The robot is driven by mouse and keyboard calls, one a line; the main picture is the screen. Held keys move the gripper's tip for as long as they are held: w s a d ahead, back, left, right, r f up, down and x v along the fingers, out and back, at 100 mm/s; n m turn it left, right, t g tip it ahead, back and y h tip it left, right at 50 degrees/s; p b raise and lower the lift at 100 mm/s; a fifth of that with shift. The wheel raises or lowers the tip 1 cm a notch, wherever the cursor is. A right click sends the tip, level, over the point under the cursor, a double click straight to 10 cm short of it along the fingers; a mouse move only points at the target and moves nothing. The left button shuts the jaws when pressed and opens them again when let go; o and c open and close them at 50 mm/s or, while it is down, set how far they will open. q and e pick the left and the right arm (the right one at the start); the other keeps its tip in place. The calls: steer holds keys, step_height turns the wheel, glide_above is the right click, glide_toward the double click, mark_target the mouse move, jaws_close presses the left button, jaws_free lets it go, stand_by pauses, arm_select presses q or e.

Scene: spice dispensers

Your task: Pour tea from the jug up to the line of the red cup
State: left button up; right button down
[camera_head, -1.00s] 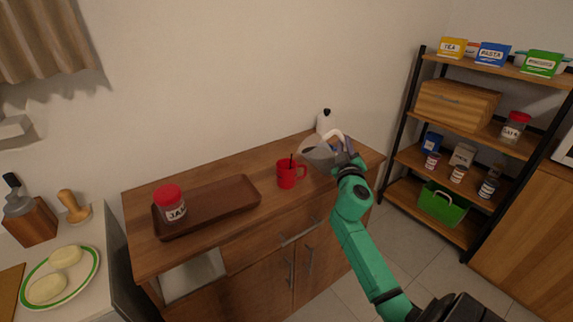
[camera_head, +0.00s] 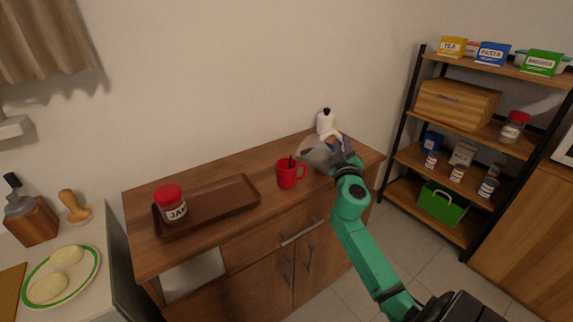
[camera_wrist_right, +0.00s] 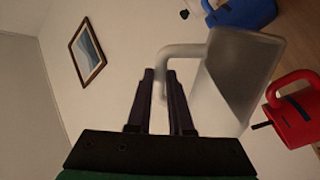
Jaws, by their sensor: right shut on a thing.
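The jug (camera_head: 312,151) is grey and translucent, with a pale handle. My right gripper (camera_head: 341,147) is shut on its handle and holds it tilted just right of and behind the red cup. The red cup (camera_head: 287,176) stands on the wooden cabinet, with its handle to the right and a dark thin stick in it. In the right wrist view the jug (camera_wrist_right: 238,80) hangs beside my right gripper (camera_wrist_right: 161,78), with the red cup (camera_wrist_right: 296,122) at the right edge, partly cut off. I cannot make out a tea stream or the cup's level. My left gripper is out of view.
A brown tray (camera_head: 240,196) with a red-lidded jar (camera_head: 171,205) lies left on the cabinet. A white bottle with a black cap (camera_head: 325,123) stands behind the jug. A blue object (camera_wrist_right: 240,12) shows in the wrist view. A shelf (camera_head: 447,120) stands at the right.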

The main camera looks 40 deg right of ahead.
steer(key=shift+w+a+r+n+p, duration=0.2)
steer(key=shift+a+r+n+p, duration=0.1)
steer(key=shift+r+n+p, duration=0.3)
steer(key=shift+w+a+r+n+p, duration=0.15)
steer(key=shift+a+r+n+p, duration=0.1)
steer(key=shift+r+n+p, duration=0.35)
stand_by(2.2)
steer(key=f+b, duration=0.1)
steer(key=f+m+b, duration=0.1)
steer(key=f+b, duration=0.2)
steer(key=shift+s+d+m, duration=0.25)
steer(key=shift+d+m, duration=0.1)
steer(key=shift+m, duration=0.05)
steer(key=s+d+f+m+g+b, duration=0.15)
steer(key=s+d+f+m, duration=0.35)
steer(key=m, duration=0.5)
steer(key=r+p, duration=0.1)
steer(key=p, duration=0.1)
steer(key=w+d+r+p, duration=0.1)
steer(key=r+p, duration=0.1)
steer(key=p, duration=0.1)
steer(key=shift+w+d+r, duration=0.1)
steer(key=shift+d+r, duration=0.1)
